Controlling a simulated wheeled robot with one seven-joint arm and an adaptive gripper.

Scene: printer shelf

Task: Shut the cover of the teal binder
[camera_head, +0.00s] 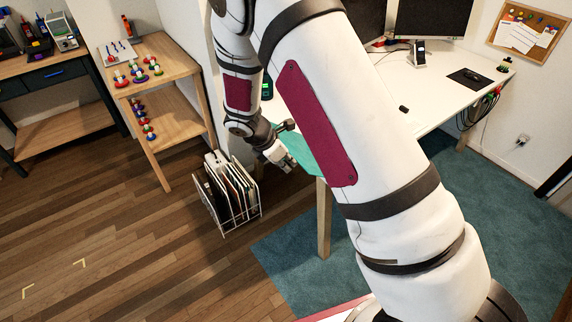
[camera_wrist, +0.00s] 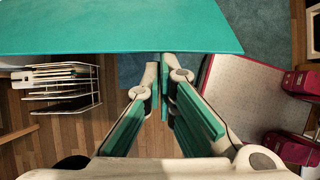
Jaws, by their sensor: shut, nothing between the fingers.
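The teal binder (camera_head: 298,147) shows as a teal panel at the left front corner of the white desk, partly hidden behind my arm. In the wrist view a broad flat teal panel (camera_wrist: 110,27), which looks like its cover, spans the upper part of the picture. My gripper (camera_head: 284,165) is at the desk's left edge, beside the teal panel. In the wrist view my gripper (camera_wrist: 163,62) is shut and empty, its fingertips at the panel's lower edge. I cannot tell whether they touch it. The binder's spine and other cover are not clearly visible.
A wire rack of folders (camera_head: 228,197) stands on the floor below my gripper. The white desk (camera_head: 455,92) carries monitors, a phone stand and a mouse pad. A wooden shelf (camera_head: 172,108) stands at the left. The wooden floor at front left is clear.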

